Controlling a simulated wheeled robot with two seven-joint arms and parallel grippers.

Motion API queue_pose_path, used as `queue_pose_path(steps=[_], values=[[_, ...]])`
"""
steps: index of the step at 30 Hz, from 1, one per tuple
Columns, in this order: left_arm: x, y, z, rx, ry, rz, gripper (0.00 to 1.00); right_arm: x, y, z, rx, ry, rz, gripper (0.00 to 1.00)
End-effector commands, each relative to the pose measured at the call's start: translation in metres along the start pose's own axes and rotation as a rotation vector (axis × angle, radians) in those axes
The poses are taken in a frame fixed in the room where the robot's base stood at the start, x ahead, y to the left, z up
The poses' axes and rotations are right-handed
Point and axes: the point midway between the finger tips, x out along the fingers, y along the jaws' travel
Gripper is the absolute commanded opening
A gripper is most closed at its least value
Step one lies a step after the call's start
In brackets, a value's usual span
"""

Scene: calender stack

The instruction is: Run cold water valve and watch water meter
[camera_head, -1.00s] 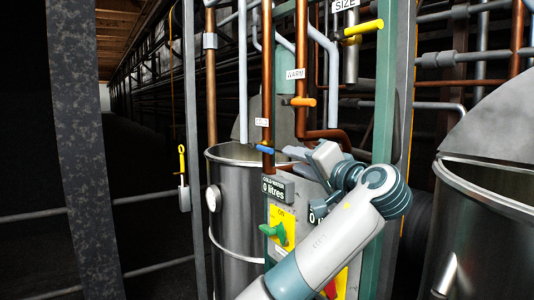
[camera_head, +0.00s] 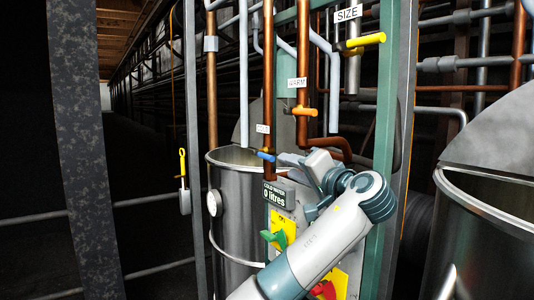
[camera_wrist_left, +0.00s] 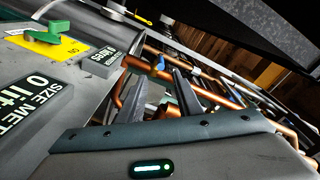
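The cold water valve has a blue handle (camera_head: 266,156) on a copper pipe, below a small white label. It also shows in the left wrist view (camera_wrist_left: 161,63), just beyond the gap between my fingers. My left gripper (camera_head: 282,158) is at the handle's right side; its two fingers stand apart in the left wrist view (camera_wrist_left: 162,88). Whether a finger touches the handle is unclear. The cold water meter (camera_head: 274,193) below reads 0 litres. My right gripper is not in view.
A warm valve with an orange handle (camera_head: 302,111) and a size valve with a yellow handle (camera_head: 366,40) are above. A green switch (camera_head: 273,238) is on the panel below. A metal tank (camera_head: 232,220) stands behind; another tank (camera_head: 485,240) is at right.

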Motion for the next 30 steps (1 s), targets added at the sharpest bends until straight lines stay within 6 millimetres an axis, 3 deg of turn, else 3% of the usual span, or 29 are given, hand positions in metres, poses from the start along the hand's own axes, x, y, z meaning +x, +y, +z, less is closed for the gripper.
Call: queue_pose_path(steps=[3,18,24,30], values=[[0.023,-0.005,-0.002,0.003,-0.004,-0.001,0.32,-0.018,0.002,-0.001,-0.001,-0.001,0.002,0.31],[0.107,-0.004,-0.002,0.002,-0.002,-0.001,0.32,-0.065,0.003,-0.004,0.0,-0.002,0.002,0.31],[0.125,-0.002,-0.001,0.001,-0.001,0.0,0.32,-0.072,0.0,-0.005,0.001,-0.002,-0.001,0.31],[0.129,0.0,0.0,-0.001,0.0,0.001,0.32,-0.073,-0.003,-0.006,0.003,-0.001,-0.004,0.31]])
